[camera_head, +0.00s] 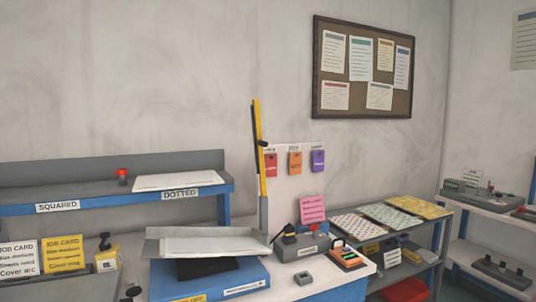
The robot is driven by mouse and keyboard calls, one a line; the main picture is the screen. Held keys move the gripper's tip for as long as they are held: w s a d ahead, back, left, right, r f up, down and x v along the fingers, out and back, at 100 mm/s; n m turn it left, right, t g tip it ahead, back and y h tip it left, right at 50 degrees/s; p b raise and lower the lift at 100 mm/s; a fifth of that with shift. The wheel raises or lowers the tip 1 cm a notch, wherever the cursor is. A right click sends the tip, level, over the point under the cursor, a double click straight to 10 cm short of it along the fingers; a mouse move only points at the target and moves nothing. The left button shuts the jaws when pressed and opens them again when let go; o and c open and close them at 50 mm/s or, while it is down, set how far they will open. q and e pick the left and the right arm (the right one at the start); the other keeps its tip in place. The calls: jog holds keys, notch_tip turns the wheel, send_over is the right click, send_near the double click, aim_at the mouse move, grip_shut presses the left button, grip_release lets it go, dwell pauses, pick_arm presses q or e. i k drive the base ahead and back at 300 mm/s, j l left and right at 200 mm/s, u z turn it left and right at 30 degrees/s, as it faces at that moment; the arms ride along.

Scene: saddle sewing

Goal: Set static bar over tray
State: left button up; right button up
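A long yellow and black bar (260,150), which looks like the static bar, stands nearly upright against the wall. Its lower end meets a grey post (264,215) just behind the right part of the tray. The shallow light grey tray (165,246) sits on a blue unit (235,280) with a dark part under the tray's middle. The bar points up and is not across the tray. Neither of my grippers shows in the head view.
A grey control box (300,249) with a black lever stands right of the tray. Left is a blue-edged shelf (95,200) marked SQUARED and DOTTED, above yellow and white job cards (63,254). Patterned sheets (390,216) lie on a rack at right. Space above the tray looks clear.

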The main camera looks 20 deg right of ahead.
aim_at(259, 143)
jog(key=l+u, duration=0.1)
jog(key=l, duration=0.7)
jog(key=l+u, duration=0.15)
jog(key=l, duration=0.65)
jog(key=k+l+u, duration=0.1)
jog(key=l, duration=0.7)
jog(key=k+l+u, duration=0.1)
jog(key=l, duration=0.7)
